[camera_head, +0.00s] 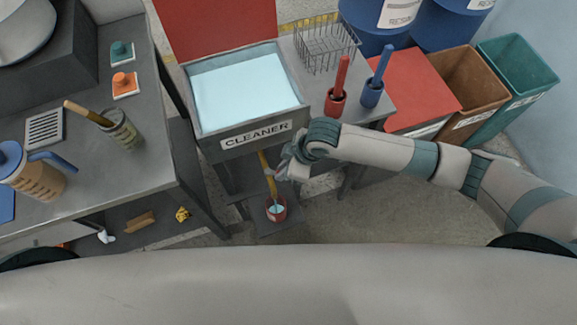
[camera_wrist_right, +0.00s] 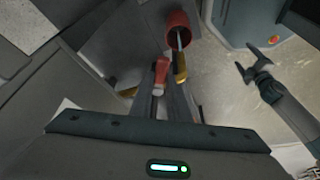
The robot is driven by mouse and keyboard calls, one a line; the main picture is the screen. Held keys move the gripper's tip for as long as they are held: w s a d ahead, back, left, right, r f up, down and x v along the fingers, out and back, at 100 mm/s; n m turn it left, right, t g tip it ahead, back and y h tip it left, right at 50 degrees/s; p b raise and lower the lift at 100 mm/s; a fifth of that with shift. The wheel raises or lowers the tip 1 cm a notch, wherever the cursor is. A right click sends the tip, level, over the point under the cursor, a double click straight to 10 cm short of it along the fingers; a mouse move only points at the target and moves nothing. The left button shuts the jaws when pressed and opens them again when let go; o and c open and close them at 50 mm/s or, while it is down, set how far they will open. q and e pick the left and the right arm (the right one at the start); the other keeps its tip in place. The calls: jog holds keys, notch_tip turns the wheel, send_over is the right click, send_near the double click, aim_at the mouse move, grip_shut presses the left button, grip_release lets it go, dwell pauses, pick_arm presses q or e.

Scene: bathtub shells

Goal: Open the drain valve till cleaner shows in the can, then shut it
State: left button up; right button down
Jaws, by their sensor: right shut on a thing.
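The grey tank labelled CLEANER (camera_head: 256,136) holds pale blue liquid (camera_head: 245,88). A yellow drain pipe (camera_head: 267,172) runs down from its front toward a red can (camera_head: 283,215). Pale blue shows inside the can. The can (camera_wrist_right: 178,20) and brass pipe (camera_wrist_right: 181,68) also show in the right wrist view. My right gripper (camera_head: 281,170) is beside the pipe. In the wrist view my right gripper (camera_wrist_right: 163,92) is shut on the red valve handle (camera_wrist_right: 161,70). My left gripper (camera_wrist_right: 250,64) is empty, its fingers apart; it is outside the head view.
A wire basket (camera_head: 325,45) and red and blue tools in cups (camera_head: 335,104) stand right of the tank. Several bins (camera_head: 466,85) stand further right. A left bench (camera_head: 85,170) carries a jar (camera_head: 121,130) and a jug (camera_head: 32,176). The floor in front is clear.

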jog(key=shift+r, duration=0.1)
jog(key=c, duration=1.7)
grip_release()
jog(key=b+v, duration=0.2)
jog(key=v, duration=1.5)
jog(key=shift+s+d+r, duration=0.1)
jog(key=shift+d, duration=0.1)
